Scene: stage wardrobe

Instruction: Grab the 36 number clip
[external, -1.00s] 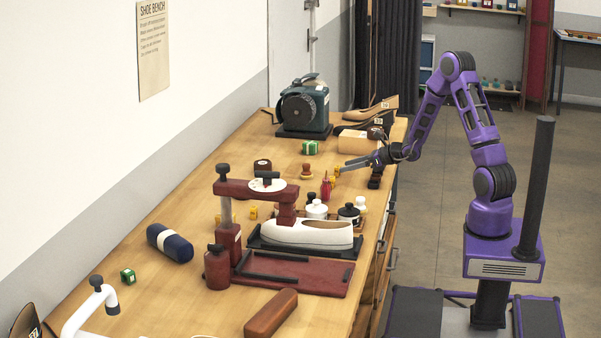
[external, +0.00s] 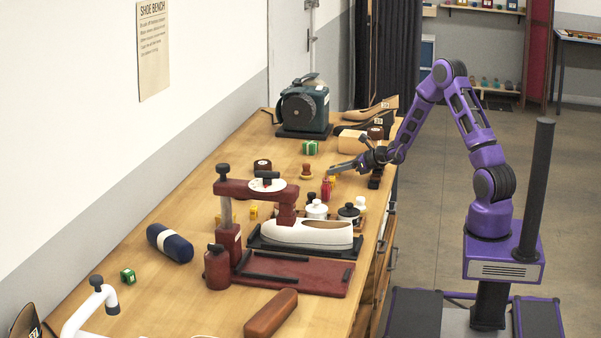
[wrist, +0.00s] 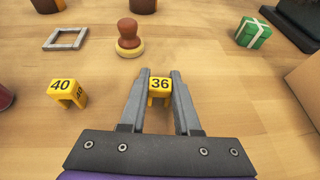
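The yellow clip marked 36 (wrist: 159,86) stands on the wooden bench in the wrist view. It is between the tips of my gripper's two fingers (wrist: 160,82). A narrow gap seems to show on each side of it, so the fingers look open around it. In the external view my gripper (external: 331,171) is low over the far part of the bench, and the clip is mostly hidden there. Another yellow clip, marked 40 (wrist: 67,92), stands to the left in the wrist view.
A brown knobbed stamp-like piece (wrist: 129,42) and a grey square frame (wrist: 66,39) lie beyond the clip. A green box with white ribbon (wrist: 253,33) is at the upper right. In the external view bottles, a white shoe (external: 306,233) and a red press (external: 228,240) stand nearer.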

